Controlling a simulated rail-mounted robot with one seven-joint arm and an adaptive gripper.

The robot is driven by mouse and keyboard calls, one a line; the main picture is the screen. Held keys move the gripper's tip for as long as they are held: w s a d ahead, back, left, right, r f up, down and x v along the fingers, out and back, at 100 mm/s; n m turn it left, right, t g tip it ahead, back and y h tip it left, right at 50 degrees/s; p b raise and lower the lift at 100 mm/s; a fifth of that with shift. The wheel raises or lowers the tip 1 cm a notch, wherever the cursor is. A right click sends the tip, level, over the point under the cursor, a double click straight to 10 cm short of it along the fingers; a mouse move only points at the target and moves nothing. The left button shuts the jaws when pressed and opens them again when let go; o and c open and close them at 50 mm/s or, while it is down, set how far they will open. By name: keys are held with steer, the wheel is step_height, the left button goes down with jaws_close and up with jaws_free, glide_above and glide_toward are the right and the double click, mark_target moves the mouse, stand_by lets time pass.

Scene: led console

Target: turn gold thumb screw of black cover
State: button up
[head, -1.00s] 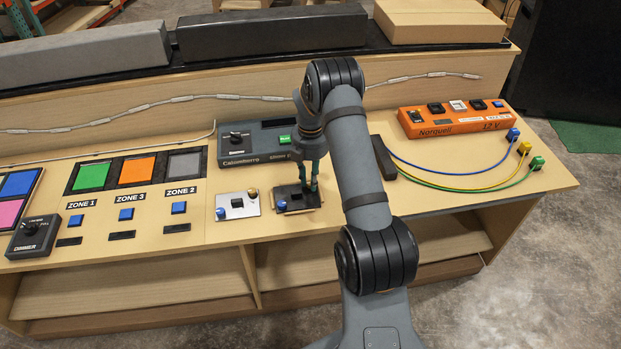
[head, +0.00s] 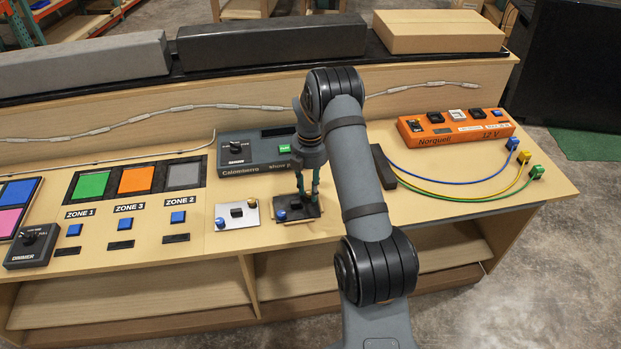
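The black cover (head: 295,213) is a small dark plate lying on the bench, with a blue knob (head: 281,215) at its lower left corner and a raised black part near its middle. My gripper (head: 307,196) points down over the right part of this cover. Its two teal fingers show a gap between them higher up, and their tips are at or just above the plate. Whether the tips touch or grip anything is too small to tell.
A silver plate (head: 233,222) with gold and blue knobs lies just left. An orange Norquell box (head: 455,129) with blue, yellow and green cables is at right. Zone buttons and a dimmer (head: 33,246) are at left.

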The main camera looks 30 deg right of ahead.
mark_target(310, 192)
step_height(310, 192, up, 11)
steer(key=shift+r, duration=0.15)
steer(key=shift+o, duration=0.4)
steer(key=shift+o, duration=1)
steer(key=f+b, duration=0.1)
steer(key=b, duration=0.1)
steer(key=w+a+f+b, duration=0.1)
steer(key=f+b, duration=0.1)
steer(key=shift+w+a+f, duration=0.15)
steer(key=shift+a, duration=0.05)
steer(key=f+m, duration=0.2)
steer(key=m, duration=0.4)
steer(key=d+f+m, duration=0.1)
steer(key=f+m, duration=0.2)
steer(key=m, duration=0.4)
steer(key=s+f+m+b, duration=0.1)
steer(key=f+m, duration=0.2)
steer(key=m, duration=0.3)
steer(key=shift+s+d+f+m, duration=0.1)
steer(key=shift+d+m, duration=0.1)
steer(key=shift+m, duration=0.1)
steer(key=shift+c, duration=0.9)
steer(key=c, duration=0.7)
jaws_close()
